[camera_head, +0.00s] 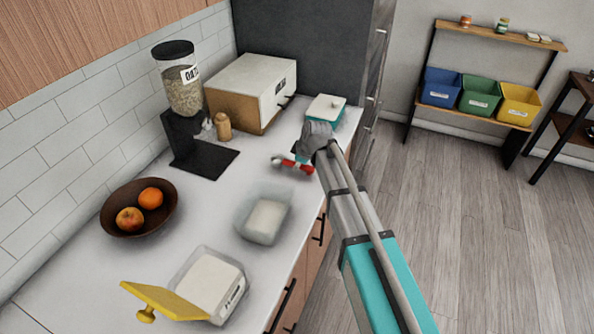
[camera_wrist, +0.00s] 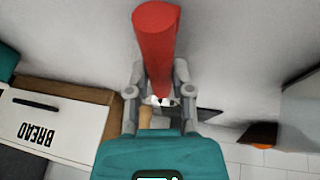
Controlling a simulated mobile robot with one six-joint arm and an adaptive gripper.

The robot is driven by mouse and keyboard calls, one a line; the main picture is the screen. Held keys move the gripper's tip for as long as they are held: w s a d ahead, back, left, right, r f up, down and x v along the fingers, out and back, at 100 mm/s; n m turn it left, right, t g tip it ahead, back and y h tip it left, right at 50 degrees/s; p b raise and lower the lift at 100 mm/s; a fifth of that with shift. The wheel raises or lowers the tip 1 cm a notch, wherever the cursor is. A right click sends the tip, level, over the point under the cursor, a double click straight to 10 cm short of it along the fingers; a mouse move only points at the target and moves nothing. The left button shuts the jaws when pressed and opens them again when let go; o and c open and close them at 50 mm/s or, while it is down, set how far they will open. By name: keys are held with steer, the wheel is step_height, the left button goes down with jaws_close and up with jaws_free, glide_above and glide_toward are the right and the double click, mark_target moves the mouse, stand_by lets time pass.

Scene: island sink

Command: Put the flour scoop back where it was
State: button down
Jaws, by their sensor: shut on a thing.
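The flour scoop shows by its red handle (camera_head: 293,164), held over the counter just beyond the open clear container. In the wrist view the red handle (camera_wrist: 156,45) runs between the fingers, and the scoop's bowl is mostly hidden. My gripper (camera_wrist: 160,92) is shut on the handle. A clear container (camera_head: 208,284) with pale contents and a dark label, too small to read, stands at the near end of the counter. A yellow lid (camera_head: 165,301) with a knob lies tilted against it. Another clear container (camera_head: 264,218) with pale contents stands open at mid counter.
An oats dispenser (camera_head: 181,88), a bread box (camera_head: 252,90) and a teal container with a white lid (camera_head: 326,109) stand at the back. A fruit bowl (camera_head: 122,226) sits by the wall. Bare counter (camera_head: 195,215) lies between the bowl and the open container.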

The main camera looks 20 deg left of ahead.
steer(key=shift+f, duration=0.55)
steer(key=shift+b, duration=0.3)
steer(key=c, duration=0.5)
jaws_free()
steer(key=p+v, duration=1.1)
steer(key=v, duration=0.1)
steer(key=shift+r, duration=0.1)
stand_by(0.8)
steer(key=s+d+m+g+h, duration=0.1)
steer(key=s+d+m, duration=0.3)
steer(key=d, duration=0.8)
steer(key=s+d+f+m+h, duration=0.1)
steer(key=s+d+m, duration=0.4)
steer(key=d, duration=0.7)
steer(key=s+d+m+g+h, duration=0.1)
steer(key=s+d+m, duration=0.3)
steer(key=d+m, duration=0.4)
steer(key=shift+s+d+f+m+g+h, duration=0.15)
steer(key=shift+d+h, duration=0.1)
steer(key=shift+d, duration=0.5)
steer(key=shift+s+d+f+m+g+h, duration=0.1)
steer(key=shift+d+f+h, duration=0.1)
steer(key=shift+d, duration=0.55)
steer(key=shift+s+d+f+m+g+h, duration=0.1)
steer(key=shift+d+h, duration=0.15)
steer(key=shift+d, duration=0.5)
